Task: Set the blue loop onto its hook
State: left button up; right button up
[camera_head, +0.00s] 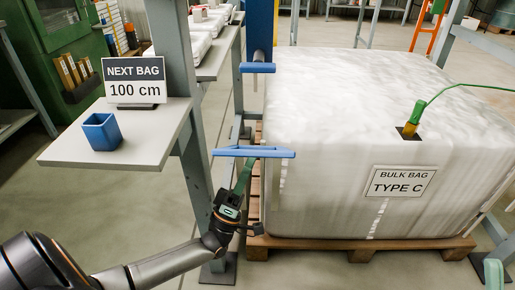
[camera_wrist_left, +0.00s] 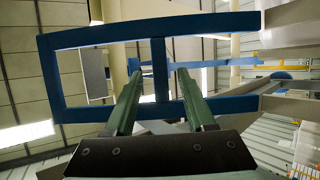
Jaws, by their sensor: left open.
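A rigid blue frame (camera_head: 252,152) sticks out level beside the near left side of the white bulk bag (camera_head: 340,135). My left gripper (camera_head: 245,170) is below it, with its green fingers pointing up at it. In the left wrist view, the blue frame (camera_wrist_left: 75,38) spans the picture, and a short blue crossbar stands between the two fingertips of my left gripper (camera_wrist_left: 160,85). The fingers are open; I cannot tell whether they touch the bar. A second blue bar (camera_head: 257,67) sits higher and farther back. I cannot tell loop from hook here.
The bag stands on a wooden pallet (camera_head: 360,249). A grey post (camera_head: 196,185) stands left of my gripper, with a shelf (camera_head: 65,152) holding a blue cup (camera_head: 102,131) and a sign (camera_head: 134,82).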

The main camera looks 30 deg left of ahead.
pick_arm(q)
jog(key=shift+x, duration=1.85)
grip_shut()
jog(key=shift+f, duration=0.1)
